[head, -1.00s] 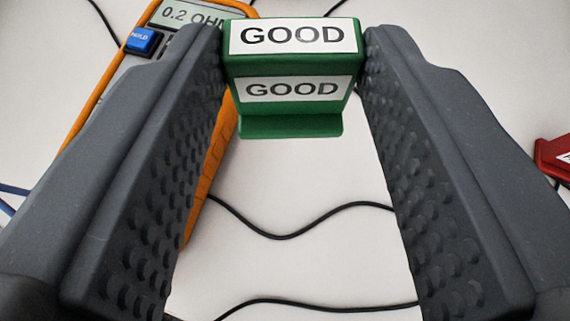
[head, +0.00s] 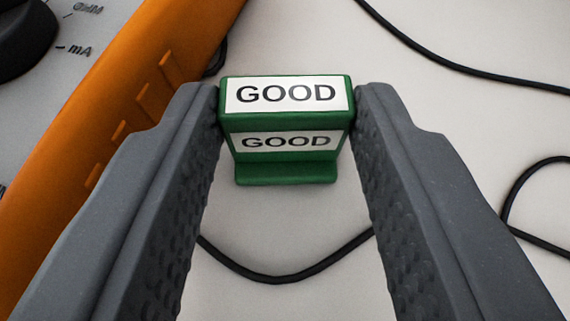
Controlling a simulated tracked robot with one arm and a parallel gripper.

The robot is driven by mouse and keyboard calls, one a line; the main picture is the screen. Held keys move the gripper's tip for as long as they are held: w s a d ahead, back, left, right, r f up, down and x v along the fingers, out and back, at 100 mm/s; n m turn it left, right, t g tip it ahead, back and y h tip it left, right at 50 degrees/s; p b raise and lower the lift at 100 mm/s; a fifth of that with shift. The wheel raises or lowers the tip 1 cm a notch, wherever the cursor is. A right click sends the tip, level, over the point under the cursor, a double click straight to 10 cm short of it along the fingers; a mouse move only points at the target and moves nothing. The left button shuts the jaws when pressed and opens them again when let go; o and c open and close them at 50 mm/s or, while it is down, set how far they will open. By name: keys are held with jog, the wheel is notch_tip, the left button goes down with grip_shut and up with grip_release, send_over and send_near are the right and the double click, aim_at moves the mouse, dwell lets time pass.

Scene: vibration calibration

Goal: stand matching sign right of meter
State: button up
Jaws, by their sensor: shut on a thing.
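The green sign (head: 287,180) with white GOOD labels on its top and front sits between the fingertips of my gripper (head: 286,105). My gripper is shut on it, one finger on each side. The sign is upright, with its wider foot at the bottom; I cannot tell whether the foot touches the surface. The orange-edged meter (head: 110,120) is at the left, close beside my left finger. Its dark dial and the markings OHM and mA show at the upper left. Its display is out of view. The sign is right of the meter.
The white surface (head: 430,130) is bare to the right of the sign except for black cables. One cable (head: 440,60) crosses the upper right, another (head: 520,195) curves at the right edge, and one (head: 290,275) runs below the sign between my fingers.

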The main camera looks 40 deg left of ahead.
jog(key=o, duration=1)
jog(key=shift+r, duration=0.15)
jog(key=shift+s+d+r, duration=0.15)
jog(key=shift+s+d, duration=0.1)
jog(key=p+v, duration=0.3)
jog(key=v, duration=0.8)
jog(key=shift+s, duration=0.1)
